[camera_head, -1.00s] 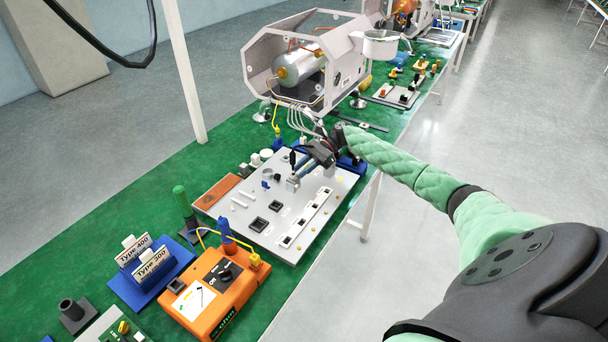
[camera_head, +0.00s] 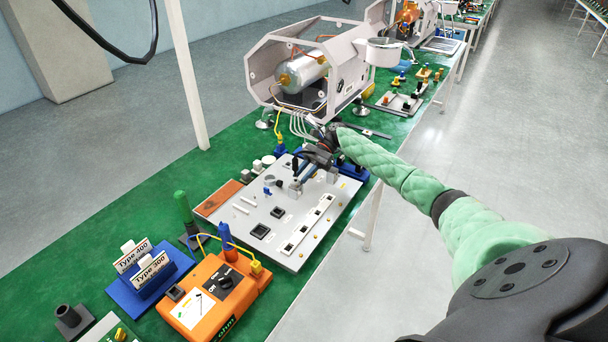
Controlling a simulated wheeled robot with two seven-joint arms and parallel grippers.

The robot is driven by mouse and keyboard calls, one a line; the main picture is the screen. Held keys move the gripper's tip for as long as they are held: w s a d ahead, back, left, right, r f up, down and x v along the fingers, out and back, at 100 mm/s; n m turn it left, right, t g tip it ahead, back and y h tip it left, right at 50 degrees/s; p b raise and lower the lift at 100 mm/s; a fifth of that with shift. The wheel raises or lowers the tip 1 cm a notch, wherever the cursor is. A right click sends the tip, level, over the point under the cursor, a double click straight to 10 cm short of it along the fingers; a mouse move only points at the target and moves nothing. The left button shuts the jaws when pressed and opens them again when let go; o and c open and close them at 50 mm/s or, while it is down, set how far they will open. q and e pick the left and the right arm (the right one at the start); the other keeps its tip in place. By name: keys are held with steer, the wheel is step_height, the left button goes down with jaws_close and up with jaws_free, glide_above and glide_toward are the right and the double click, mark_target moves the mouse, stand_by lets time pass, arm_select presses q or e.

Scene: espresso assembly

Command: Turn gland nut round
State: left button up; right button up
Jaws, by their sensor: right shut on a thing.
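My right gripper (camera_head: 297,186) reaches in from the right over the far part of the grey board (camera_head: 232,219). Its fingers point down and to the left, low over the board. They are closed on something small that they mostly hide. The gland nut cannot be picked out as a separate thing at this size. A slim dark upright piece (camera_head: 295,166) shows beside the fingers. My left gripper is not in view.
The grey board carries black sockets (camera_head: 260,231) and a white strip. An orange tester box (camera_head: 213,295) stands nearer, beside blue holders with type cards (camera_head: 150,270). Behind the gripper stands the open espresso machine housing (camera_head: 345,70). Green table shows at left.

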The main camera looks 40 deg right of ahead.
steer(key=shift+s+a+f, duration=0.1)
steer(key=shift+a+f, duration=0.2)
steer(key=o, duration=0.7)
steer(key=shift+o, duration=0.2)
steer(key=shift+a, duration=0.1)
steer(key=shift+r, duration=0.1)
steer(key=shift+d+r, duration=0.1)
steer(key=shift+d, duration=0.2)
